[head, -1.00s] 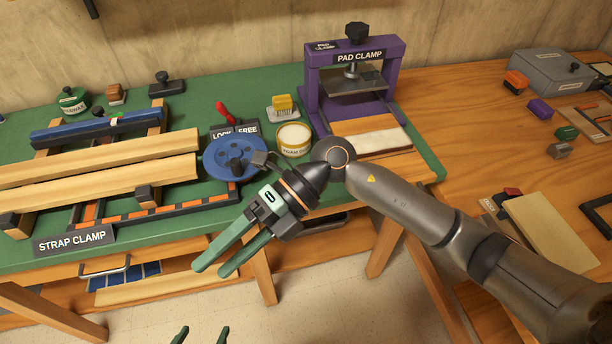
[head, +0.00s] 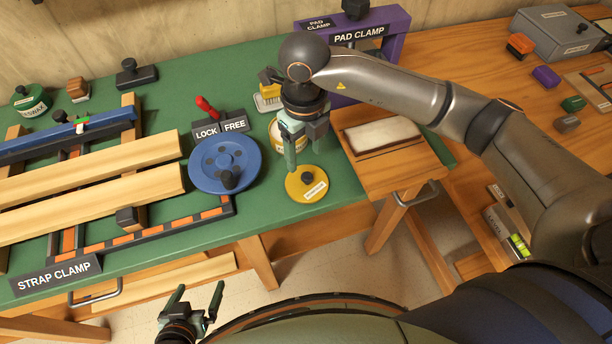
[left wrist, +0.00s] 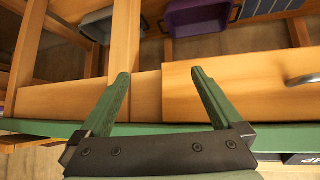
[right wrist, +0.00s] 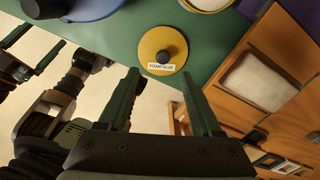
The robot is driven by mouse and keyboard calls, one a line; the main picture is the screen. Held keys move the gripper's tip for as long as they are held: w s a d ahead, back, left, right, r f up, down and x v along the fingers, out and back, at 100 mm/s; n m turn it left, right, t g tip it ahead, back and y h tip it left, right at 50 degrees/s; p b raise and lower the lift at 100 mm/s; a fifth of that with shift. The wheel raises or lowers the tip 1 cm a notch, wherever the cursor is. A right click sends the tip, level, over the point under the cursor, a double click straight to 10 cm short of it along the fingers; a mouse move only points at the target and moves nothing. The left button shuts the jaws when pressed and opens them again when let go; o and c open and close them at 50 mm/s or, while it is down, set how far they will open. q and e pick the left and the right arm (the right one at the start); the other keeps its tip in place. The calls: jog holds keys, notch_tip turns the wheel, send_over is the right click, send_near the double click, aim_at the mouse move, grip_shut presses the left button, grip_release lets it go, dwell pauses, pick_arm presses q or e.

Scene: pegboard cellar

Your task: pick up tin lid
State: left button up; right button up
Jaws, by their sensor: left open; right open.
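The tin lid is a yellow disc (head: 307,184) with a black knob and a white label. It lies flat on the green bench top near the front edge. It also shows in the right wrist view (right wrist: 150,38), beyond my fingertips. My right gripper (head: 305,156) is open and empty, pointing down just behind and above the lid, apart from the knob as far as I can tell. My left gripper (head: 199,291) is open and empty, low in front of the bench. The open glue tin (head: 274,133) stands behind my right gripper, partly hidden.
A blue wheel (head: 225,164) with a knob sits left of the lid. The strap clamp with wooden boards (head: 90,160) fills the left. The purple pad clamp (head: 392,40) and its white pad (head: 383,135) stand right.

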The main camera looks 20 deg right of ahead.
aim_at(307, 176)
jog(key=f, duration=0.5)
jog(key=f+p, duration=0.1)
jog(key=f, duration=0.1)
jog(key=shift+w+d+f, duration=0.1)
jog(key=shift+d+f, duration=0.15)
jog(key=shift+f, duration=0.15)
grip_shut()
